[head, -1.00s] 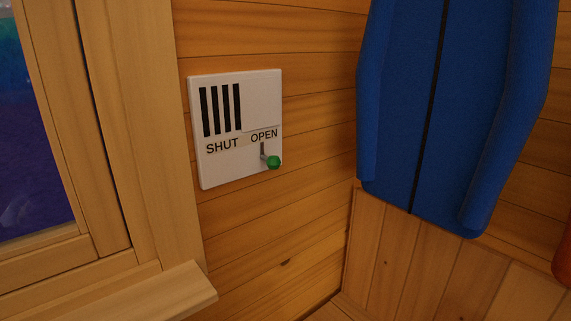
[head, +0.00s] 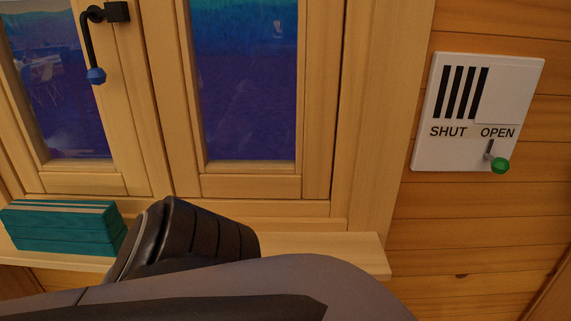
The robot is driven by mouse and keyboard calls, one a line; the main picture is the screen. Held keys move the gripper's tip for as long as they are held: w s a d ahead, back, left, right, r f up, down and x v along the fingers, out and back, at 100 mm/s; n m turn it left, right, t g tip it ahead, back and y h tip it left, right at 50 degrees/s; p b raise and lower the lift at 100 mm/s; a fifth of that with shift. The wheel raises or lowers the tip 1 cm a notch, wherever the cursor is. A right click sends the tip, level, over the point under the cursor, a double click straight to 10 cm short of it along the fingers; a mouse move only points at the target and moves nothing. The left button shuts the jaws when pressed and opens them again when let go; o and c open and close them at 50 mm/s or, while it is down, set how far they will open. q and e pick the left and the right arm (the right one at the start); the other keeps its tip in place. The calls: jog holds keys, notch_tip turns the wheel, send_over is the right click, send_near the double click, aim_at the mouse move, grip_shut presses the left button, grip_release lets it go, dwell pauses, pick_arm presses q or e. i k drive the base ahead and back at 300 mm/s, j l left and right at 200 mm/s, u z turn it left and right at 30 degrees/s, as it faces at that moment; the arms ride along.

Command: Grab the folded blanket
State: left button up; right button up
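A teal folded blanket (head: 62,230) with pale stripes along its top lies on the window sill at the left of the head view. Its right end is close to the black part of one of my arms, which crosses the bottom of the picture in front of the sill. I cannot tell whether the arm touches the blanket. No gripper fingers show in this view.
The wooden sill (head: 365,254) runs below a window (head: 245,85) with a black, blue-tipped handle (head: 92,50). A white SHUT/OPEN vent panel (head: 475,112) with a green-knobbed lever (head: 499,164) is on the log wall at right.

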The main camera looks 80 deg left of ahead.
aim_at(84, 227)
jog(key=u, duration=3.75)
